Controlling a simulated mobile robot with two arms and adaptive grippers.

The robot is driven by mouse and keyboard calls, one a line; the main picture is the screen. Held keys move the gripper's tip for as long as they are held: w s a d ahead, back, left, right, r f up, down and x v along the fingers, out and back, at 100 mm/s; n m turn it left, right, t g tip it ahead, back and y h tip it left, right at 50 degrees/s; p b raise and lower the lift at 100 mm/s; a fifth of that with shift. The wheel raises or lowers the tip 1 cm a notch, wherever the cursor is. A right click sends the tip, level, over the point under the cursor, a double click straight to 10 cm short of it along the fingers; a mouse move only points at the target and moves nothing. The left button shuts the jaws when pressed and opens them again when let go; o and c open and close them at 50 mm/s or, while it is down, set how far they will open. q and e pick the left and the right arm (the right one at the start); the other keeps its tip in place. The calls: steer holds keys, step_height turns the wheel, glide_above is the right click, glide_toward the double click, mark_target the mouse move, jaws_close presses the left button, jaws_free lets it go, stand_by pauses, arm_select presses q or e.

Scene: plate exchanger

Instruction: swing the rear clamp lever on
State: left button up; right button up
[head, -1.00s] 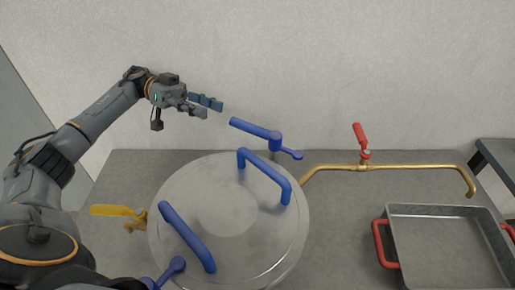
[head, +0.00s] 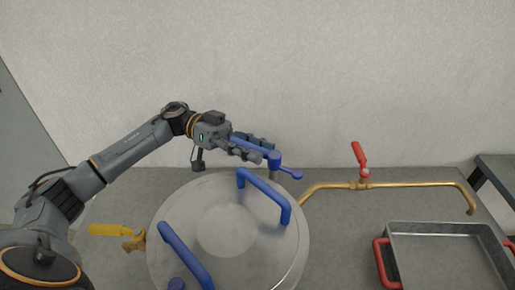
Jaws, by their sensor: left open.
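The rear clamp lever (head: 284,168) is blue and stands at the back edge of the round metal lid (head: 228,232). Its long handle points left and its short arm points right, away from the lid. My left gripper (head: 258,150) is open, with its fingers around or beside the lever's handle. The fingers hide part of the handle, and I cannot tell whether they touch it. My right gripper is not in view.
Two blue lid handles (head: 265,194) stand up from the lid. A yellow valve lever (head: 110,230) sticks out left. A brass pipe (head: 410,185) with a red valve handle (head: 358,154) runs right, above a metal tray (head: 445,228) with red handles. A pale wall stands behind.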

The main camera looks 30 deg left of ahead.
arm_select(q)
steer(key=shift+d, duration=0.25)
jaws_close()
